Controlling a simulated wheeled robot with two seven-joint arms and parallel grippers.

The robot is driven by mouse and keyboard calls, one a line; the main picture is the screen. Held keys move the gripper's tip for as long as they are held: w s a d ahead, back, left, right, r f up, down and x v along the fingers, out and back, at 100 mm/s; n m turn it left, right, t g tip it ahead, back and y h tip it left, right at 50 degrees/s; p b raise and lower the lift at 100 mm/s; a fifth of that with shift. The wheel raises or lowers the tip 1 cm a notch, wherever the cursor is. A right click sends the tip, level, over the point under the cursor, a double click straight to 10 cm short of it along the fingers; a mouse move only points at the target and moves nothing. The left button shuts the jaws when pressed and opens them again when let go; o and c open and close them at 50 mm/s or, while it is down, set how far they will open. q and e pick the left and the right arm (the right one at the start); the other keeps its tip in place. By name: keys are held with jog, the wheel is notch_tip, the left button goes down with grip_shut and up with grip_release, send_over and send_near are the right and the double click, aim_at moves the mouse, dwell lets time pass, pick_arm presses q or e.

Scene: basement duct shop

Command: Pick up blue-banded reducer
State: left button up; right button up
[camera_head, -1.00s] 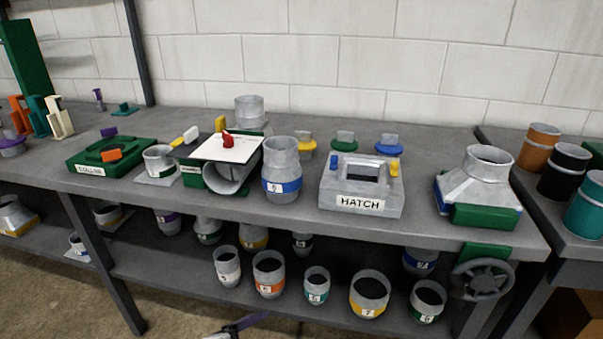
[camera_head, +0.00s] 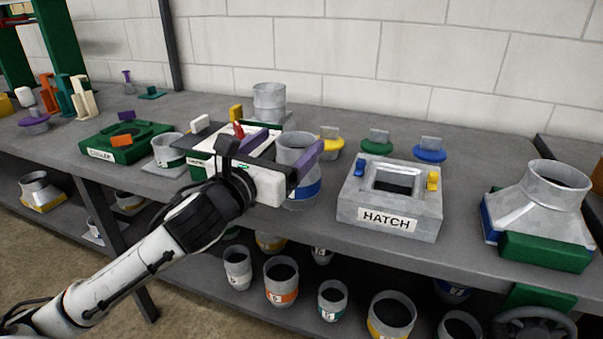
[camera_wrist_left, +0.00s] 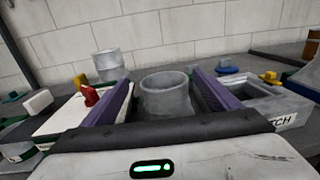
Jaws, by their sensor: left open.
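The blue-banded reducer (camera_head: 298,187), a grey metal piece with an open top, stands upright on the bench beside the white board. Its left side is partly hidden by my left gripper (camera_head: 281,150). The gripper is open, with its purple-padded fingers either side of the reducer's line in the head view. In the left wrist view the reducer (camera_wrist_left: 166,97) shows between the two open fingers (camera_wrist_left: 161,78), with its lower part hidden by the gripper body. I cannot tell whether the fingers touch it. My right gripper is not in view.
The HATCH box (camera_head: 388,215) stands close on the right, and a white board (camera_head: 240,143) with a red knob close on the left. Yellow (camera_head: 330,145), green (camera_head: 377,142) and blue (camera_head: 430,150) lidded pieces stand behind. Several banded reducers sit on the lower shelf.

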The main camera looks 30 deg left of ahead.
aim_at(305, 133)
pick_arm(q)
jog(key=w, duration=0.7)
jog(key=shift+w+a+f, duration=0.25)
jog(key=shift+a+f, duration=0.05)
jog(key=shift+f, duration=0.05)
jog(key=shift+c, duration=0.2)
jog(key=c, duration=1.6)
